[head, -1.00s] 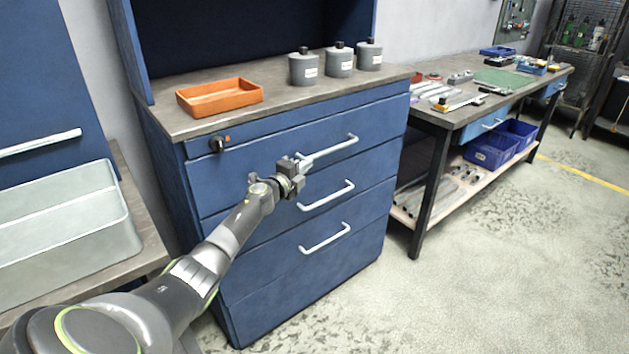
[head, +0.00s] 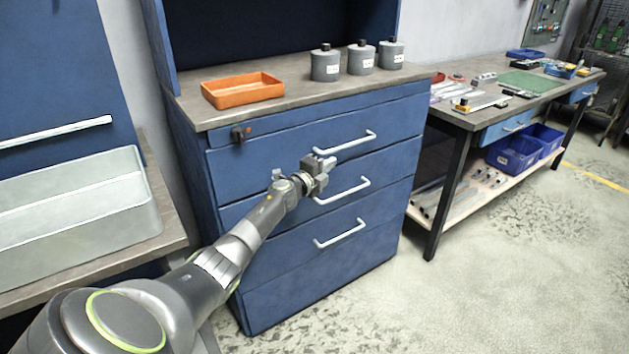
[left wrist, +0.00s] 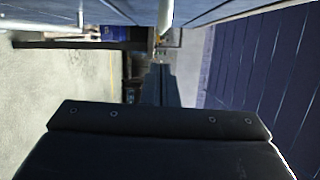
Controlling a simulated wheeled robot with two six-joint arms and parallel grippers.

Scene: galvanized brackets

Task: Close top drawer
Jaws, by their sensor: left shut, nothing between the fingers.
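The top drawer (head: 270,147) is the uppermost wide front of the blue cabinet, with a pale bar handle (head: 345,143). Its front looks flush or nearly so with the drawers below; I cannot tell if a small gap is left. My left gripper (head: 327,163) is shut and empty, just below the left part of that handle, in front of the cabinet. I cannot tell if it touches the drawer. In the left wrist view its dark fingers (left wrist: 160,86) are together, with a pale bar, likely a handle (left wrist: 165,15), beyond them. My right gripper is not in view.
Lower drawers with handles (head: 342,191) sit beneath. On the cabinet top are an orange tray (head: 243,98) and grey bottles (head: 325,67). A workbench (head: 470,115) stands at right, a grey bin (head: 150,205) at left. The floor (head: 480,270) at front right is clear.

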